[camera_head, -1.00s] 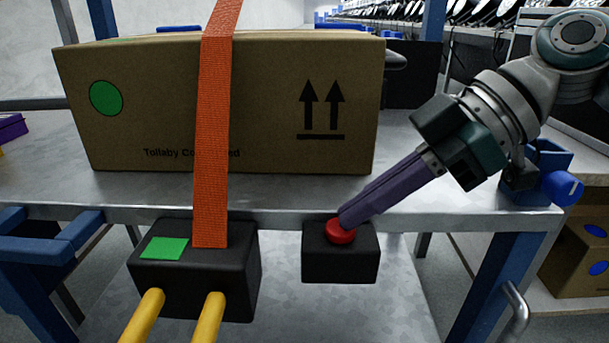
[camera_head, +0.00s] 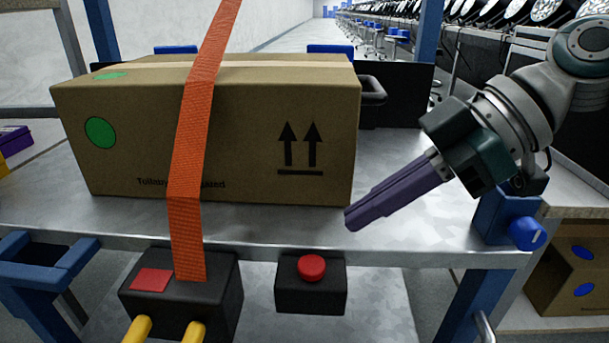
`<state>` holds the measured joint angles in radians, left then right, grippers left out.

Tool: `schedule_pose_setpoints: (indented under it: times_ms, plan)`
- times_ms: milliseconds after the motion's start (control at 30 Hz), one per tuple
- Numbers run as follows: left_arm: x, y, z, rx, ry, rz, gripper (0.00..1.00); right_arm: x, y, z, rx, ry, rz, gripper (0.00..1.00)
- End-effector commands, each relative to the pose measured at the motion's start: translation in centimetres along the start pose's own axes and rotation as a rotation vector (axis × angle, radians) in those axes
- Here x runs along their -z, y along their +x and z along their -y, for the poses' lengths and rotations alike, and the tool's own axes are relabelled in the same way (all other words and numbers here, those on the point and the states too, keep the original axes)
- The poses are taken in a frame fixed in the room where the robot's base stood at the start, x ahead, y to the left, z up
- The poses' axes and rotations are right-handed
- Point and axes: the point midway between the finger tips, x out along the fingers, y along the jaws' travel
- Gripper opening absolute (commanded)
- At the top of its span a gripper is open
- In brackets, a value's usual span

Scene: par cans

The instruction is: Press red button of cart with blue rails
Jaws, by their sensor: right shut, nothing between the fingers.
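The red button (camera_head: 311,267) sits on top of a small black box (camera_head: 311,295) at the front edge of the cart. The cart has a grey metal top (camera_head: 420,220) and blue rails and posts (camera_head: 468,300). My right gripper (camera_head: 350,220) has purple fingers, shut and empty. It is above and to the right of the button, apart from it, near the lower right corner of the cardboard box. Beside the button box is a larger black box (camera_head: 215,300) with a red square (camera_head: 151,280) on top. My left gripper is not in view.
A cardboard box (camera_head: 225,130) with green dots stands on the cart, an orange strap (camera_head: 197,140) running over it to the larger black box. Yellow handles (camera_head: 137,328) stick out in front. Another cardboard box (camera_head: 570,270) stands on a shelf at right.

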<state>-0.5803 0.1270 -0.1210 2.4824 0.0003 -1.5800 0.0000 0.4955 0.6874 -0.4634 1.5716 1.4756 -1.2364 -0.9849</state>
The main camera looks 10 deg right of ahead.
Motion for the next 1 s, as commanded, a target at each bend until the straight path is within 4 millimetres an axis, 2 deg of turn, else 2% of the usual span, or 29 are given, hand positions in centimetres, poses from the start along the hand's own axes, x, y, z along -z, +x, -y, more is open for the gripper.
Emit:
schedule_pose_setpoints:
  times_ms: [33, 100, 333, 500, 900, 1000]
  plan:
    - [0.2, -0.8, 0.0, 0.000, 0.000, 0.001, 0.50, 0.2, -1.5, 0.0, -0.001, 0.002, 0.001, 0.00]
    - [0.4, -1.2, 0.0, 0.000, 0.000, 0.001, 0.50, 0.3, -3.0, 0.0, 0.000, 0.000, 0.000, 0.00]
    - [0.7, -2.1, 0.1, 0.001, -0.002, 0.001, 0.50, 0.2, -6.3, -0.1, -0.001, 0.000, -0.003, 0.00]
    - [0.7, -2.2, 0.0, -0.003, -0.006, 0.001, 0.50, 0.2, -7.1, -0.1, 0.000, -0.003, -0.005, 0.00]
    - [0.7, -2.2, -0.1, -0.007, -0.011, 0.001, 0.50, 0.2, -7.1, -0.1, -0.001, -0.003, -0.006, 0.00]
    - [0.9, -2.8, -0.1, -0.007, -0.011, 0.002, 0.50, 0.5, -7.2, 0.2, 0.003, 0.001, 0.001, 0.00]
